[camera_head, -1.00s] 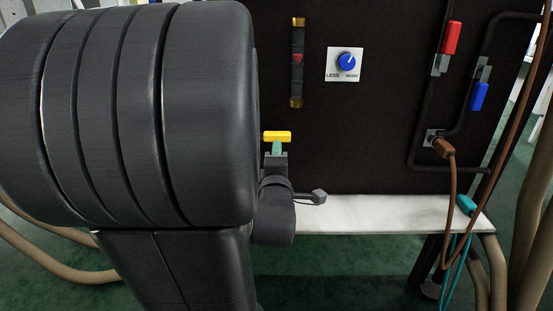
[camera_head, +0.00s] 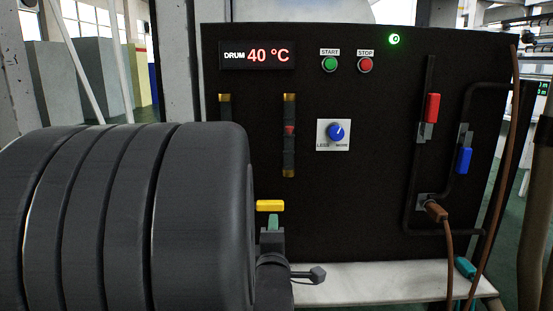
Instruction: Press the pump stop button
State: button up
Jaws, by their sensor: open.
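The red stop button (camera_head: 365,65), under a white STOP label, sits at the top of the black control panel (camera_head: 390,180). It is right of the green start button (camera_head: 330,64) under a START label. Both show clear and uncovered. A small lit green lamp (camera_head: 394,39) is up and to the right of the stop button. I cannot make out my gripper in this view.
A large dark ribbed body (camera_head: 200,215) fills the lower left, hiding part of the panel. The panel carries a "40 °C" display (camera_head: 258,55), blue knob (camera_head: 337,132), red handle (camera_head: 432,107) and blue handle (camera_head: 464,160). A pale ledge (camera_head: 390,280) runs below.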

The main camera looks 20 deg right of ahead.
aim_at(365, 65)
jog(key=z, duration=1.25)
